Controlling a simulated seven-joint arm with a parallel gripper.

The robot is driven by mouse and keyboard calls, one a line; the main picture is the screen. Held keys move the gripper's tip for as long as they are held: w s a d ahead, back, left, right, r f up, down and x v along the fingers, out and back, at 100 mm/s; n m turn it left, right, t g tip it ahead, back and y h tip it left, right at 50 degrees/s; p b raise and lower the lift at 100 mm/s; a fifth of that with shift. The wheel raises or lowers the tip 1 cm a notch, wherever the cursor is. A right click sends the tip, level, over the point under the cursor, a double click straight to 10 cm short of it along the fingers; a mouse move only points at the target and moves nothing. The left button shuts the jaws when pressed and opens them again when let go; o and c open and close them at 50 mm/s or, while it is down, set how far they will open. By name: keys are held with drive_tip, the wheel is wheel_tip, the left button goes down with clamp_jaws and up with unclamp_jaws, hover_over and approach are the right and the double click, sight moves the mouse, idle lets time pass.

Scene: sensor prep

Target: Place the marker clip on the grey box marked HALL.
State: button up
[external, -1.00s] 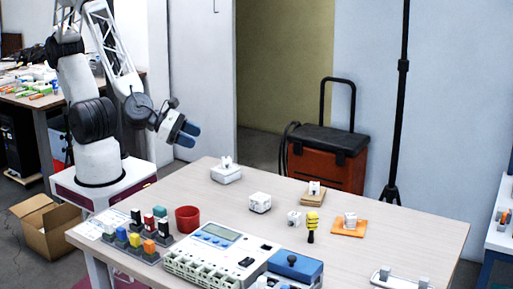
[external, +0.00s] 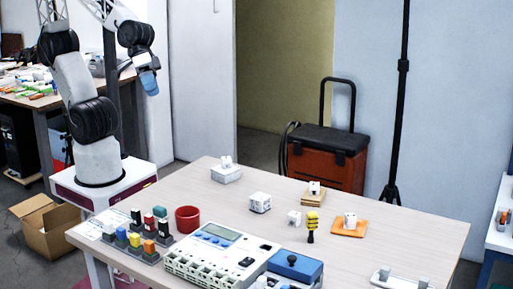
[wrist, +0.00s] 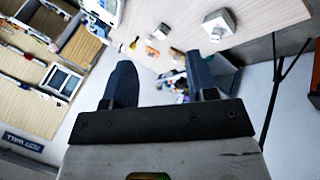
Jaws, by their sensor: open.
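My gripper (external: 149,84) is raised beyond the table's far left corner, away from everything on it. In the wrist view its two dark blue fingers (wrist: 161,82) are spread with nothing between them. A pale box (external: 227,174) with upright white prongs on top stands at the far left of the table. A white box with dark marks (external: 260,203) and a smaller white block (external: 294,217) stand nearer the middle. No HALL lettering is readable, and I cannot tell which piece is the marker clip.
Small white pieces sit on a tan pad (external: 307,199) and an orange pad (external: 341,233). A yellow-black upright item (external: 312,224) stands between them. A red cup (external: 188,219), coloured blocks (external: 135,240), an instrument (external: 217,258) and a blue box (external: 296,265) crowd the front.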

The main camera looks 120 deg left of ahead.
drive_tip(key=s+a+r+m+g+y, duration=0.2)
drive_tip(key=s+a+m, duration=0.3)
drive_tip(key=s+m, duration=0.3)
drive_tip(key=shift+s+r+g, duration=0.2)
drive_tip(key=shift+s+g, duration=0.3)
drive_tip(key=shift+g, duration=0.4)
